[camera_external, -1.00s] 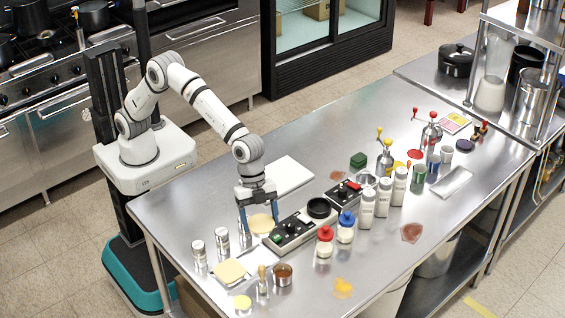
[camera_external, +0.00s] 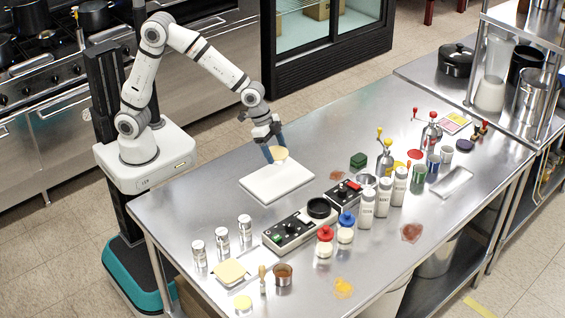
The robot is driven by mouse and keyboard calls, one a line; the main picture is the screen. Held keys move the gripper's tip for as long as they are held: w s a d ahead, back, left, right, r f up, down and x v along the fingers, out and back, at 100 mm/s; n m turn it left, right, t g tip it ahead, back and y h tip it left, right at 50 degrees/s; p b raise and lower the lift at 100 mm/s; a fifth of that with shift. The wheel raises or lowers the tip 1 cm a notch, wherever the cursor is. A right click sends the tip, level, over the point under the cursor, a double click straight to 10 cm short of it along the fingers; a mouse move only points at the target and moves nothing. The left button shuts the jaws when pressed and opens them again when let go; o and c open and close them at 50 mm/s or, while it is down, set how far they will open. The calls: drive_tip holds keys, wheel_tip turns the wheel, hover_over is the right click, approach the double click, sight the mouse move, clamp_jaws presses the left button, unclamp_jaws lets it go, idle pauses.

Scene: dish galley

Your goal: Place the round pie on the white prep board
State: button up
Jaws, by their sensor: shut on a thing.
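The white prep board (camera_external: 262,188) lies flat on the steel table, left of the middle.
Several silver shakers (camera_external: 222,239) and a square yellow item on a pale board (camera_external: 229,271) are at the near left. The table left of the board is clear.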

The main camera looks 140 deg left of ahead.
wheel_tip(320, 180, down, 8)
drive_tip(key=shift+w+r, duration=0.1)
drive_tip(key=shift+r, duration=0.15)
drive_tip(key=shift+f, duration=0.15)
drive_tip(key=o, duration=1.1)
drive_tip(key=shift+c, duration=0.2)
drive_tip(key=shift+r+p, duration=0.3)
drive_tip(key=shift+p, duration=0.05)
drive_tip(key=b+v, duration=0.1)
drive_tip(key=v, duration=1)
drive_tip(key=shift+r, duration=0.35)
